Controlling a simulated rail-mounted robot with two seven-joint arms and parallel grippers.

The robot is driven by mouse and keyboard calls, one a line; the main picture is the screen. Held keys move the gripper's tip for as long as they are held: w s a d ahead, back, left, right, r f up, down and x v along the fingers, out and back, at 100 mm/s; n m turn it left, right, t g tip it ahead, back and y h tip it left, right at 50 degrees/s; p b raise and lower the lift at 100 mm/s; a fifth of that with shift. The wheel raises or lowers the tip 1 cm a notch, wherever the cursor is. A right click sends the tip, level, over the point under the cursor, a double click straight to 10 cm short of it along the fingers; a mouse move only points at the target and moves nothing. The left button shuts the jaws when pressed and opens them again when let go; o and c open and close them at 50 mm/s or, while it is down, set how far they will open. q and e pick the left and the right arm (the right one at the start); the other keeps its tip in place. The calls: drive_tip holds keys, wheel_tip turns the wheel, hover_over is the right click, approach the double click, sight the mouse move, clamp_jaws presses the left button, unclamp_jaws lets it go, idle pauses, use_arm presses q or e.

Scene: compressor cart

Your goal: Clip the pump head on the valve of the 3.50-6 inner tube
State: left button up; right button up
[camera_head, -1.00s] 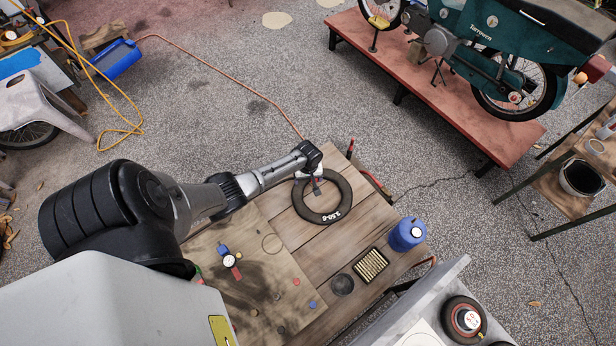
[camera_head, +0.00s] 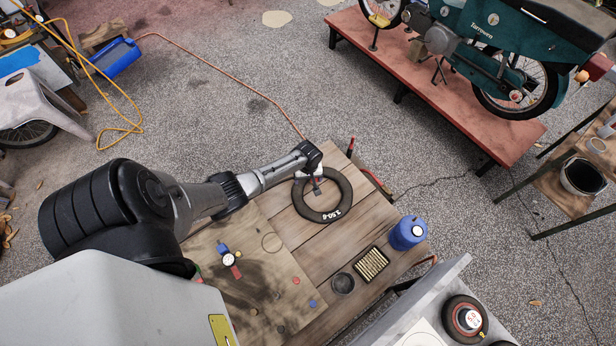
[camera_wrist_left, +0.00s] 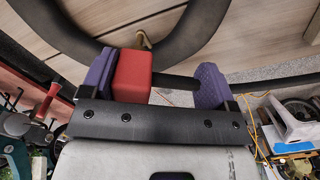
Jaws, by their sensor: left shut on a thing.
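The 3.50-6 inner tube (camera_head: 340,207) is a black ring lying flat on the wooden cart top, its white label toward the front. In the left wrist view the tube (camera_wrist_left: 185,45) curves across the top, with a brass valve (camera_wrist_left: 143,40) on its inner side. My left gripper (camera_head: 316,181) is over the tube's far inner side. In the wrist view its purple pads are shut on the pump head (camera_wrist_left: 131,75), a red block with a black bar reaching toward the right pad. The block appears just below the valve in the picture; contact between them cannot be told. My right gripper is not in view.
On the cart top (camera_head: 295,238) are a blue bottle (camera_head: 407,234), a tray of small brass-coloured pieces (camera_head: 371,264), a dark round cup (camera_head: 343,283) and a gauge with red and blue parts (camera_head: 229,259). A motorbike (camera_head: 490,50) stands on a red platform behind.

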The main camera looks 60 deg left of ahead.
use_arm(q)
drive_tip(key=shift+f+b, duration=0.35)
drive_tip(key=shift+f, duration=0.2)
drive_tip(key=o, duration=0.7)
drive_tip(key=shift+r, duration=0.1)
drive_tip(key=shift+r+p, duration=1.05)
drive_tip(key=shift+r, duration=5.85)
